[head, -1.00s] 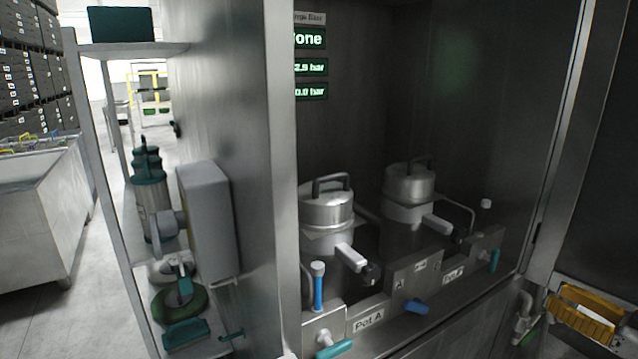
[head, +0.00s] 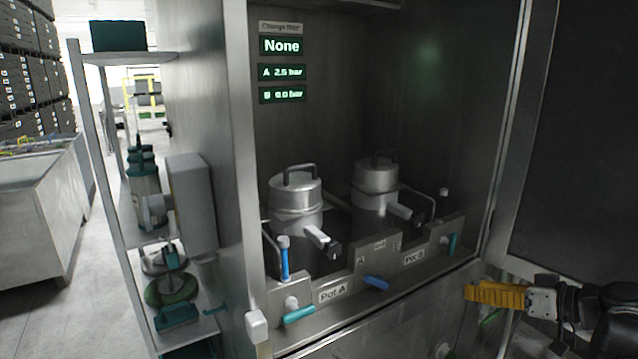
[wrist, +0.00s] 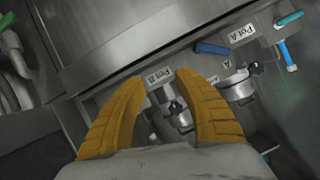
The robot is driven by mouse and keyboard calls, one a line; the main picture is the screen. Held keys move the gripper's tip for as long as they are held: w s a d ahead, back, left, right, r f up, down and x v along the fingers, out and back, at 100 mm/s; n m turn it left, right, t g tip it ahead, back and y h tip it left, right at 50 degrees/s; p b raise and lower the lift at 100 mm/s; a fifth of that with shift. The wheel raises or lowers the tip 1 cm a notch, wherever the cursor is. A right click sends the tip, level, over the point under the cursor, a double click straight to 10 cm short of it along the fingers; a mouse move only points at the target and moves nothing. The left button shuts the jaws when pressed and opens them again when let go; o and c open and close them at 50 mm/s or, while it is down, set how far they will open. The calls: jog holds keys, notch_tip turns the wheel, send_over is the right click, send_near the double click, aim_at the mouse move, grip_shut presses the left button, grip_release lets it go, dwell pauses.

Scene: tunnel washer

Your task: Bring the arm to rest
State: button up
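My gripper (head: 497,293) is at the lower right of the head view, beside the front edge of the steel cabinet and clear of the pots. In the wrist view, the two yellow ribbed fingers of my gripper (wrist: 162,78) are spread apart with nothing held between them. The cabinet front and Pot B's label show beyond the fingers. My arm reaches in from the right edge of the head view; most of it is out of frame.
Pot A (head: 296,205) and Pot B (head: 375,185) stand lidded inside the cabinet. A blue lever (head: 375,283) and teal handles sit on its front panel. The display (head: 282,45) reads "None". A shelf with tools (head: 165,312) stands at left. Open floor lies farther left.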

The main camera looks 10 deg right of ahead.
jog(key=s+a+f+m+g+h, duration=0.1)
jog(key=s+a+g, duration=0.15)
jog(key=a, duration=0.65)
jog(key=s+a+m+g+h, duration=0.1)
jog(key=s+a+g+h, duration=0.15)
jog(key=a, duration=0.65)
jog(key=s+a+f+h, duration=0.1)
jog(key=s+a+h, duration=0.2)
jog(key=s, duration=0.7)
jog(key=a, duration=0.2)
jog(key=shift+s+a+f, duration=0.15)
jog(key=shift+a+f, duration=0.15)
jog(key=shift+a, duration=0.1)
